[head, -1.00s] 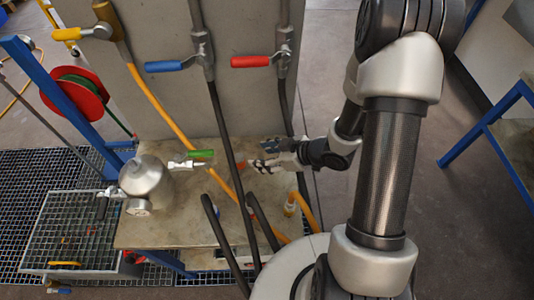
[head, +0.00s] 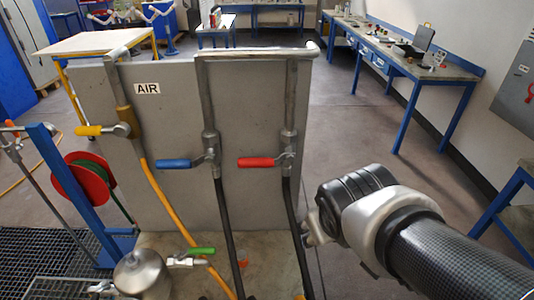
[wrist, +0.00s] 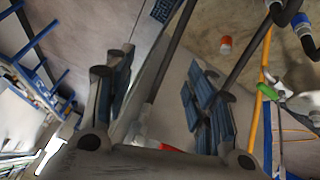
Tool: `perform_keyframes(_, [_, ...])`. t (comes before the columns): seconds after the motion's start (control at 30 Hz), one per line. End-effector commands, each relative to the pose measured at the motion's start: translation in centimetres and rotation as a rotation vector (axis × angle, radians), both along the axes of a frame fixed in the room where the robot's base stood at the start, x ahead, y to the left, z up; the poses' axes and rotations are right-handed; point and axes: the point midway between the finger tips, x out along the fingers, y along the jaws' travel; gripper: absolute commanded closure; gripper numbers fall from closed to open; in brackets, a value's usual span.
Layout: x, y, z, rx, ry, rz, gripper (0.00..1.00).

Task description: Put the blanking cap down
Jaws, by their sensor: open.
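The blanking cap appears to be a small orange piece standing on the bench top (head: 165,243). In the wrist view the orange cap (wrist: 226,46) has a pale end and stands clear of my fingers. In the head view the cap (head: 242,256) shows low, just right of a black hose. My gripper (wrist: 160,95) is open, its two blue-padded fingers wide apart with nothing held. In the head view my gripper (head: 312,232) is at the right of the panel, its fingers partly hidden by my wrist.
A grey panel (head: 180,110) carries yellow, blue and red valve handles with hanging hoses. The red handle (head: 258,162) is nearest my gripper. A steel vessel (head: 142,273) with a green-handled valve (head: 201,251) stands at lower left. The floor right of the panel is clear.

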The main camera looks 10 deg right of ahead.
Motion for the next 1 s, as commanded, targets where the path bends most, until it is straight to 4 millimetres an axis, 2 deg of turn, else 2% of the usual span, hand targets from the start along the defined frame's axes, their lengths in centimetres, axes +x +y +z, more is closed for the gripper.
perform_keyframes(0.03, [-1.8,1.0,0.9,0.038,0.003,-0.018,0.49])
perform_keyframes(0.1, [-4.2,2.5,1.4,0.095,0.026,-0.038,0.49])
perform_keyframes(0.2, [-7.0,4.2,1.8,0.161,0.058,-0.05,0.49])
perform_keyframes(0.3, [-8.6,5.3,2.0,0.202,0.079,-0.052,0.49])
perform_keyframes(0.47, [-9.4,5.8,2.0,0.223,0.092,-0.051,0.49])
perform_keyframes(1.0, [-9.3,5.7,2.0,0.22,0.09,-0.052,0.49])
